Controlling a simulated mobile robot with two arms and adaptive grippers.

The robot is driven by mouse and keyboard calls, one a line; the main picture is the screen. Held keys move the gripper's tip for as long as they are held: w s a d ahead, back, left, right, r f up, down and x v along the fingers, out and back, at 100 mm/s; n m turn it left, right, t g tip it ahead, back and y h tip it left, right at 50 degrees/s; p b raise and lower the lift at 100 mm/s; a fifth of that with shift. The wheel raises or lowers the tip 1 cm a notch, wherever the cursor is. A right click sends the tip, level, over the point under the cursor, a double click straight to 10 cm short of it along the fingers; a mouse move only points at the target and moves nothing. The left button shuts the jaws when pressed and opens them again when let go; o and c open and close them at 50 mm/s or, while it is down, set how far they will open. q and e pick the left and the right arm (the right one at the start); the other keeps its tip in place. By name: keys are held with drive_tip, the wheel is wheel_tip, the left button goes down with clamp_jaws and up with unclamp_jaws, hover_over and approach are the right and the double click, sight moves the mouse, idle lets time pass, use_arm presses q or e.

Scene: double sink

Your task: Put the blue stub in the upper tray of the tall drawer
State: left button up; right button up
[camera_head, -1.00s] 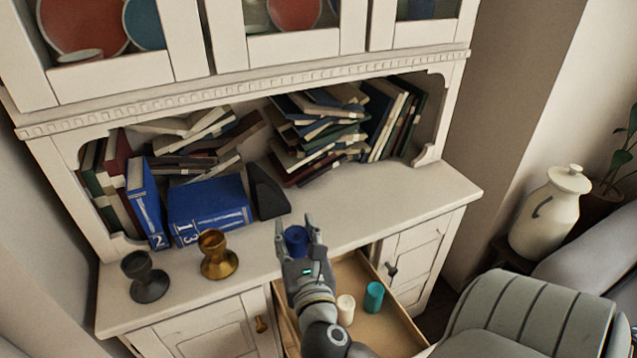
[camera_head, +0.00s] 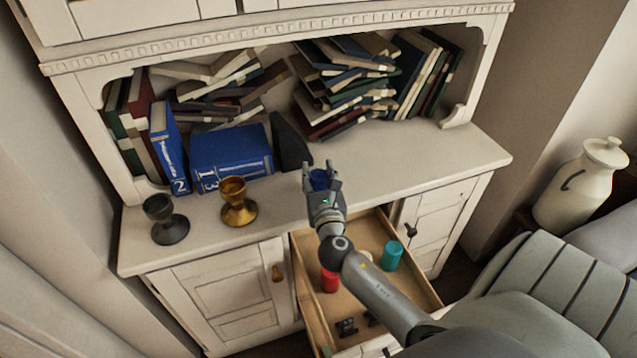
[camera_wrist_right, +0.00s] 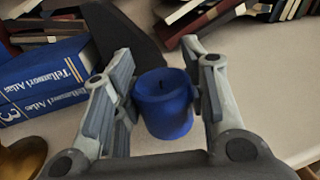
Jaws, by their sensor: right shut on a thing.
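The blue stub (camera_head: 319,180) is a short, dark blue candle. My right gripper (camera_head: 321,172) is shut on it and holds it upright over the counter, near the front edge. In the right wrist view the blue stub (camera_wrist_right: 164,105) sits between the two fingers, its wick and top showing. Below the counter a wooden drawer (camera_head: 433,297) is pulled out. In it stand a teal stub (camera_head: 392,255) and a red stub (camera_head: 329,280); a pale stub (camera_head: 363,256) is mostly hidden by my arm. My left gripper is out of view.
A brass goblet (camera_head: 238,203) and a dark goblet (camera_head: 165,219) stand on the counter at left. Blue atlases (camera_head: 231,156) and stacked books (camera_head: 345,85) fill the back shelf. Small dark objects (camera_head: 346,327) lie at the drawer's front. The counter's right part is clear.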

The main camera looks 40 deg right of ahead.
drive_tip(key=shift+f, duration=0.85)
drive_tip(key=shift+f, duration=0.2)
drive_tip(key=o, duration=1)
